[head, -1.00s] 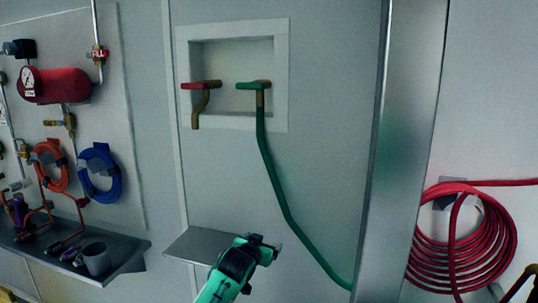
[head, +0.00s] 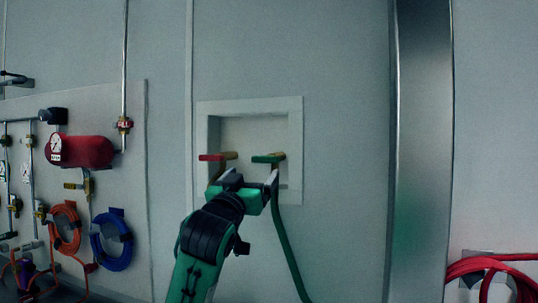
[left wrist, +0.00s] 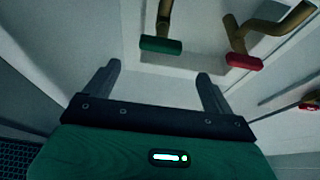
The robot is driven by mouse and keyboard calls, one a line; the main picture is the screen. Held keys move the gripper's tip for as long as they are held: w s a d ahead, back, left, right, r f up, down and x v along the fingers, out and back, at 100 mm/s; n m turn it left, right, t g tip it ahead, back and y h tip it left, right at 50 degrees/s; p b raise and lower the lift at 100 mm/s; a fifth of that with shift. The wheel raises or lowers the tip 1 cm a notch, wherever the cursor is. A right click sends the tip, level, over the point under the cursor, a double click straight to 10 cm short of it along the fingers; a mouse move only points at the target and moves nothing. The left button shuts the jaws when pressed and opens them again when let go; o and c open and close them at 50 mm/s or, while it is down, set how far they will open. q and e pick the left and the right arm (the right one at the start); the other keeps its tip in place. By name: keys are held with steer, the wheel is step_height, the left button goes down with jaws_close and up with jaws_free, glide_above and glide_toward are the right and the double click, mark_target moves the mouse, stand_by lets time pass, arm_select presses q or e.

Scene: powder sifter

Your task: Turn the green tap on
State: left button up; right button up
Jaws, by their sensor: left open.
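The green tap handle (head: 268,158) sits on a brass stem in the white recessed wall box (head: 297,150). In the left wrist view the green tap handle (left wrist: 160,45) shows just beyond the fingertips, between them, with a gap. My left gripper (head: 249,178) is open and empty, just below and in front of the green handle in the head view. It also shows in the left wrist view (left wrist: 158,72), fingers spread. The green tap's spout is hidden behind the gripper. My right gripper is not in view.
A red tap handle (head: 212,157) sits left of the green one, close to my gripper; it also shows in the left wrist view (left wrist: 244,60). A green hose (head: 285,245) hangs below the green tap. A metal post (head: 422,150) stands to the right.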

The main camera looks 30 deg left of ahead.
mark_target(264, 159)
arm_select(q)
steer(key=p+x, duration=0.1)
steer(key=x, duration=0.4)
steer(key=shift+w+a+r+p, duration=0.1)
steer(key=shift+w+r+p, duration=0.2)
steer(key=shift+r+p, duration=0.1)
steer(key=x, duration=0.2)
steer(key=p+x, duration=0.1)
steer(key=x, duration=0.3)
steer(key=shift+w+a+f+p, duration=0.15)
steer(key=shift+w+f+p, duration=0.1)
steer(key=shift+p, duration=0.15)
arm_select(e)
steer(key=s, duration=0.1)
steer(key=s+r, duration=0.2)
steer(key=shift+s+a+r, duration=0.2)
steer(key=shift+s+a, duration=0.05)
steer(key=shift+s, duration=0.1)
arm_select(q)
steer(key=c, duration=1)
